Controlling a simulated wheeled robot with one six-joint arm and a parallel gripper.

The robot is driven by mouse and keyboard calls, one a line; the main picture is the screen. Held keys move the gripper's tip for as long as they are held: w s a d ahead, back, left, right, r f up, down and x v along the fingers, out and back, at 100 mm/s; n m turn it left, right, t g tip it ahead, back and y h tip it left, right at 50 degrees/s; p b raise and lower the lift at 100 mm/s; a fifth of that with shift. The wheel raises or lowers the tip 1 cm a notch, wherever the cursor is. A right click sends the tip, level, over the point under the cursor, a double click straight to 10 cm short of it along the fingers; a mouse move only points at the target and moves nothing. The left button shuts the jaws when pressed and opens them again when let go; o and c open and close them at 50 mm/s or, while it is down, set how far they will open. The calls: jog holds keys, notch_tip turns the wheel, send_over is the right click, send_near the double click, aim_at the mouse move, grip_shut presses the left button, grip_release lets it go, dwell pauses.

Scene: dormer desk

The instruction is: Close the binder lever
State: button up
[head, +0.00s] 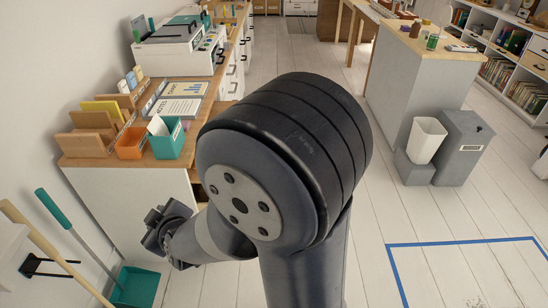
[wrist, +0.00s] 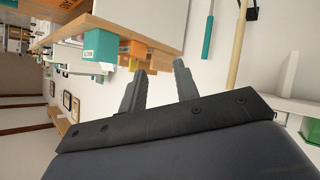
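A binder (head: 178,99) with printed sheets seems to lie open on the wooden desk (head: 190,83) along the left wall in the head view. Its lever is too small to make out. My gripper (head: 155,232) is low in front of the desk's near end, below the desktop and well apart from the binder. In the wrist view the two fingers of my gripper (wrist: 160,67) are spread with nothing between them. I cannot make out the binder in the wrist view.
An orange box (head: 131,143) and a teal box (head: 166,139) stand at the desk's near edge, beside a wooden sorter (head: 88,142). A teal dustpan (head: 137,287) and long handles are at lower left. A grey bin (head: 461,146) stands right. Open floor lies right of my arm.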

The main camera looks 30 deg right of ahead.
jog(key=a+f+n+t+b, duration=0.1)
jog(key=f+b, duration=0.1)
jog(key=f, duration=0.1)
jog(key=w+a+f+n+t+h+b, duration=0.1)
jog(key=f+b, duration=0.1)
jog(key=f, duration=0.2)
jog(key=w+a+f+n+t+b, duration=0.1)
jog(key=a+f+b, duration=0.1)
jog(key=f+b, duration=0.1)
jog(key=shift+w+f+t, duration=0.2)
jog(key=shift+f+t, duration=0.2)
jog(key=shift+f, duration=0.1)
jog(key=c, duration=0.6)
jog(key=shift+a+f+n+t+h+b, duration=0.2)
jog(key=shift+f+n+t+h+b, duration=0.1)
jog(key=shift+f+n+t+b, duration=0.15)
grip_shut()
jog(key=shift+d, duration=0.1)
